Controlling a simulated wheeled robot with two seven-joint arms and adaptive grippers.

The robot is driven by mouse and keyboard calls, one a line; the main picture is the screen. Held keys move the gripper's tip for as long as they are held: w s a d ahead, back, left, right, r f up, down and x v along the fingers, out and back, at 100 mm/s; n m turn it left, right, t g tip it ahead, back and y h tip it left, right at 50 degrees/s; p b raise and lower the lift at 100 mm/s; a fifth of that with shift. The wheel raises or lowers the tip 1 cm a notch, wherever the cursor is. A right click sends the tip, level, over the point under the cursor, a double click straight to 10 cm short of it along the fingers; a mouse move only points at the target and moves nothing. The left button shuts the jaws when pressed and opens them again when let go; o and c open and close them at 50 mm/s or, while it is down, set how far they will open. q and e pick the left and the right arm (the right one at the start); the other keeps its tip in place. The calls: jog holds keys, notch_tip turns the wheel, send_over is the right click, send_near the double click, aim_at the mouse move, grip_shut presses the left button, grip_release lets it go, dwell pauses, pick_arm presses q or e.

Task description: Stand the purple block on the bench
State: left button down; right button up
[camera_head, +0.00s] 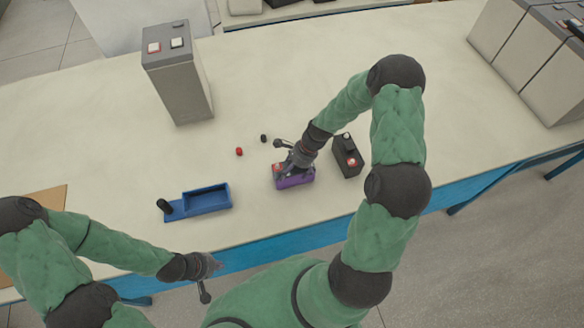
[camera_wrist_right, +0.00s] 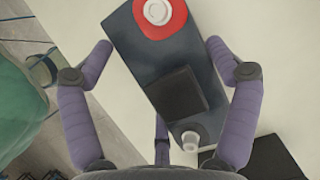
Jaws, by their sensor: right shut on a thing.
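The purple block (camera_head: 295,182) is at the front middle of the bench (camera_head: 290,60), with a dark top and a red spot. My right gripper (camera_head: 291,164) is over it and shut on it. In the right wrist view the block's dark grey top (camera_wrist_right: 165,62) shows a red-ringed terminal and a pale terminal, with the right gripper's fingers (camera_wrist_right: 158,60) on either side. I cannot tell whether its underside touches the bench. My left gripper (camera_head: 210,277) is open and empty off the bench's front edge.
A black block (camera_head: 347,156) stands close to the right of the purple one. A blue tray (camera_head: 205,199) lies to the left. Small red (camera_head: 239,152) and black (camera_head: 263,138) caps lie behind. A tall grey battery case (camera_head: 180,85) stands further back. The middle back is clear.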

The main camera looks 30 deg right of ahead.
dwell(0.3)
jog(key=o, duration=1.4)
jog(key=shift+r, duration=0.2)
jog(key=p+v, duration=0.1)
jog(key=v, duration=1)
jog(key=s+a+f+n, duration=0.1)
jog(key=a+f+n, duration=0.2)
jog(key=a, duration=0.1)
jog(key=s+a+f+n, duration=0.2)
jog(key=a+f+n, duration=0.1)
jog(key=a+f, duration=0.1)
jog(key=s+a+f+n, duration=0.2)
jog(key=a+f+n, duration=0.1)
jog(key=a, duration=0.1)
jog(key=shift+s+f+g, duration=0.25)
jog(key=shift+f+g, duration=0.05)
jog(key=shift+f, duration=0.05)
jog(key=s+a+f+n, duration=0.1)
jog(key=s+a+n, duration=0.2)
jog(key=s+a+f+n, duration=0.2)
jog(key=a+n, duration=0.1)
jog(key=s+a+f+n, duration=0.1)
jog(key=s+a+n, duration=0.1)
jog(key=s+a, duration=0.1)
jog(key=shift+s+f+n, duration=0.4)
jog(key=shift+s+a, duration=0.15)
jog(key=shift+s, duration=0.1)
